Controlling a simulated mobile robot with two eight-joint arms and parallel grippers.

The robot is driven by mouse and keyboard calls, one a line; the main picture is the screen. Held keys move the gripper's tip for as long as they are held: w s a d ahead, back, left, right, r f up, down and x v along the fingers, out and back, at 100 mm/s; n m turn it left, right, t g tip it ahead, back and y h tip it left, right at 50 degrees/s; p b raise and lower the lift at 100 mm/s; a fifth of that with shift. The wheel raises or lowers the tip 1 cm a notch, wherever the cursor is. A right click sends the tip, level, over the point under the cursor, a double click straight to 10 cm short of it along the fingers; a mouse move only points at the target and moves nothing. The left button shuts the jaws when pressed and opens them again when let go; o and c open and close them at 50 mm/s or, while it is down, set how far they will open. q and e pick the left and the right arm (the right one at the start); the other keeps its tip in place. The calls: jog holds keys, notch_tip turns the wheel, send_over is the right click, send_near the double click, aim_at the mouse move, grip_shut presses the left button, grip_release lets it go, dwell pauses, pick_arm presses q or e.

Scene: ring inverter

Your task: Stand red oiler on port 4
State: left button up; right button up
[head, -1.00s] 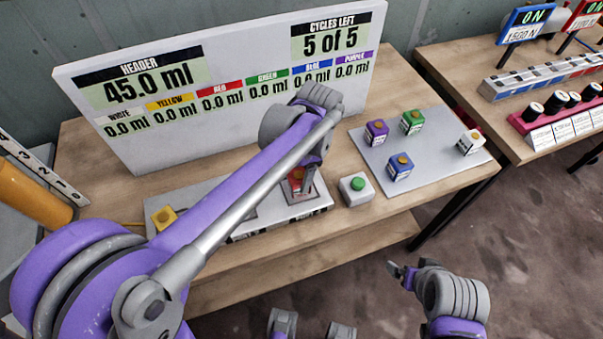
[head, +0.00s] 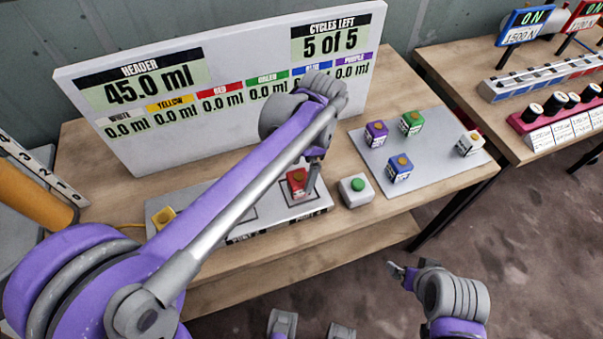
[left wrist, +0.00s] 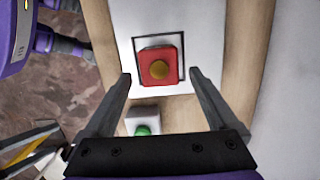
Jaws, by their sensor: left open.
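The red oiler (head: 297,183), a small red block with an orange-brown knob, stands upright at the right end of the grey port plate (head: 268,207). In the left wrist view the red oiler (left wrist: 158,68) sits inside a black-outlined square. The port label there is too small to read surely. My left gripper (head: 314,176) is just above and beside it. In the left wrist view its open fingers (left wrist: 160,76) are spread to either side, apart from the oiler. My right gripper (head: 400,271) hangs low at the right, away from the table; its finger opening is unclear.
A yellow oiler (head: 164,216) stands at the plate's left end. A white box with a green button (head: 357,188) is just right of the plate. Purple, green, blue and white oilers stand on a grey mat (head: 437,150). A display board (head: 230,125) rises behind.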

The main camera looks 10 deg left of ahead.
pick_arm(q)
notch_tip(320, 180, up, 10)
jog(key=d, duration=0.1)
jog(key=shift+w+f+p, duration=0.25)
jog(key=shift+w+p, duration=0.1)
jog(key=shift+w, duration=0.05)
jog(key=shift+s+f, duration=0.1)
